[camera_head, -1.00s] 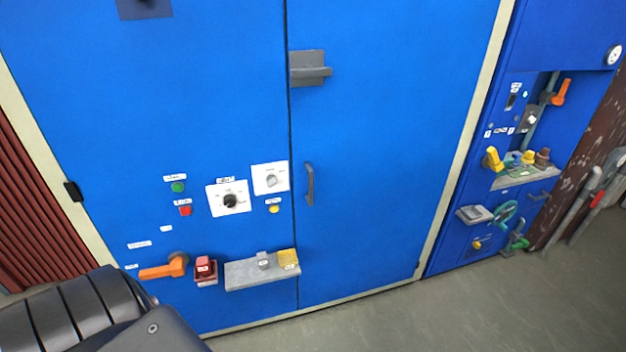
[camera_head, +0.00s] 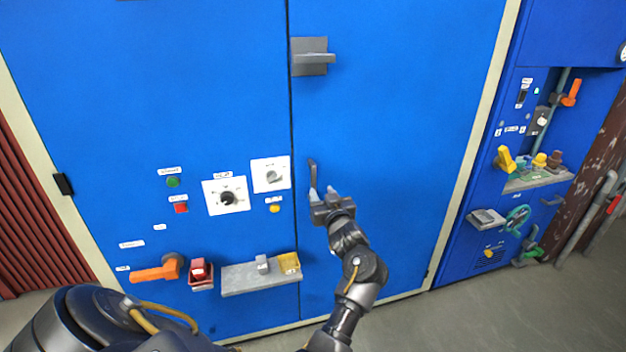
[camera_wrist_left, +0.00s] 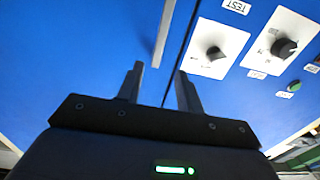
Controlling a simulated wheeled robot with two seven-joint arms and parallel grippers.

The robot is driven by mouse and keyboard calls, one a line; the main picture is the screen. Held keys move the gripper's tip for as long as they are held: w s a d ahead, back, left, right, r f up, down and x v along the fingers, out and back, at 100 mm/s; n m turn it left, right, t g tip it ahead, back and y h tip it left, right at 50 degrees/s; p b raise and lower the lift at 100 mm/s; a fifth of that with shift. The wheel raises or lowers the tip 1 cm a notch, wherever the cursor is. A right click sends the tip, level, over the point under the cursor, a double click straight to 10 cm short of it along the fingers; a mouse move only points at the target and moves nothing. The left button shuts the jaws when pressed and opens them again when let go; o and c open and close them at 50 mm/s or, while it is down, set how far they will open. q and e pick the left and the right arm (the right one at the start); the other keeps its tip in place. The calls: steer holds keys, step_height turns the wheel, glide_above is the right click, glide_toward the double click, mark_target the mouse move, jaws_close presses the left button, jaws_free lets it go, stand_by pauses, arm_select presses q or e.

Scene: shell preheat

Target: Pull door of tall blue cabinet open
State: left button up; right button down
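The tall blue cabinet (camera_head: 90,110) fills most of the head view, with a vertical seam between two panels. The right-hand door (camera_head: 400,120) is shut and carries a short grey vertical handle (camera_head: 312,172) near the seam. My left gripper (camera_head: 323,191) is just below the handle, partly overlapping its lower end. In the left wrist view the left gripper (camera_wrist_left: 161,82) has its two fingers apart with nothing between them. The grey handle (camera_wrist_left: 163,30) lies beyond the fingertips, roughly in line with the gap. My right gripper is not in view.
A grey ledge (camera_head: 240,281), an orange lever (camera_head: 155,273) and a red switch (camera_head: 199,270) stick out low on the left panel. A grey bracket (camera_head: 309,58) sits above the handle. A second blue cabinet with levers and a shelf (camera_head: 535,180) stands right. Floor (camera_head: 480,310) in front is clear.

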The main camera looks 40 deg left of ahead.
mark_target(314, 177)
arm_select(q)
steer(key=p+x, duration=0.1)
steer(key=x, duration=0.9)
steer(key=shift+w+a+f, duration=0.1)
steer(key=shift+w+a, duration=0.15)
steer(key=shift+w, duration=0.15)
jaws_close()
